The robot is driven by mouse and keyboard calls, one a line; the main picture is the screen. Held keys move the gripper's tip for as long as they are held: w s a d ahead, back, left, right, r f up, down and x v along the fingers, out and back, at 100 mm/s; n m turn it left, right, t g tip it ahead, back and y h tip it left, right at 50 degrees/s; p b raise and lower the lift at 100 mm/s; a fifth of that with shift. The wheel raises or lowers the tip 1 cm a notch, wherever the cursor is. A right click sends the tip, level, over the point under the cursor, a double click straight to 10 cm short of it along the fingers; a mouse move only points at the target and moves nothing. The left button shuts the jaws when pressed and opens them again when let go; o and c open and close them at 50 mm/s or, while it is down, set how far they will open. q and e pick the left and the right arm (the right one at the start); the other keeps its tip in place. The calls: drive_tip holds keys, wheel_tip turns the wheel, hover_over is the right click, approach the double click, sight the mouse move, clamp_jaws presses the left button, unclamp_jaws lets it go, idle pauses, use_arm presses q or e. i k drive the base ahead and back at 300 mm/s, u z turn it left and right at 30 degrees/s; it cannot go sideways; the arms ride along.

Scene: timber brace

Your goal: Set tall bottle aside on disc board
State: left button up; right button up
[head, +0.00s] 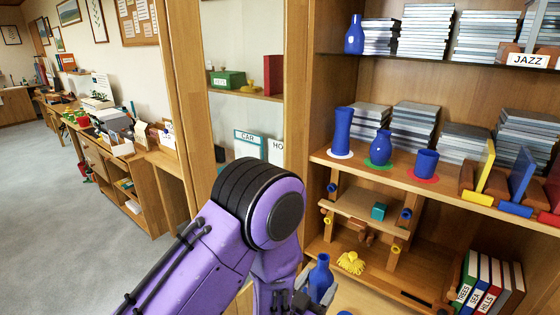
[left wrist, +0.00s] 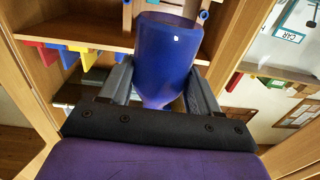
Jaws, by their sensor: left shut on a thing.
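A blue bottle with a narrow neck (head: 320,277), which I take for the tall bottle, is at the bottom of the head view. It shows large in the left wrist view (left wrist: 166,55), which looks upside down. My left gripper (head: 302,301) is shut on it, with one finger on each side in the left wrist view (left wrist: 160,92). A pale wooden board (head: 365,299) shows partly at the bottom edge of the head view, beside the bottle; I cannot tell whether it is the disc board. My right gripper is not in view.
A shelf (head: 462,196) bears a tall blue vessel (head: 342,131) on a white disc, a blue bottle (head: 379,148) on a green disc and a blue cup (head: 426,163) on a red disc. Below stand a wooden frame (head: 365,210), a yellow object (head: 351,263) and books (head: 487,284).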

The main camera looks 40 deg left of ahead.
sight(341, 290)
drive_tip(key=k, duration=1)
drive_tip(key=u, duration=2.05)
drive_tip(key=i, duration=4)
drive_tip(key=z, duration=2.55)
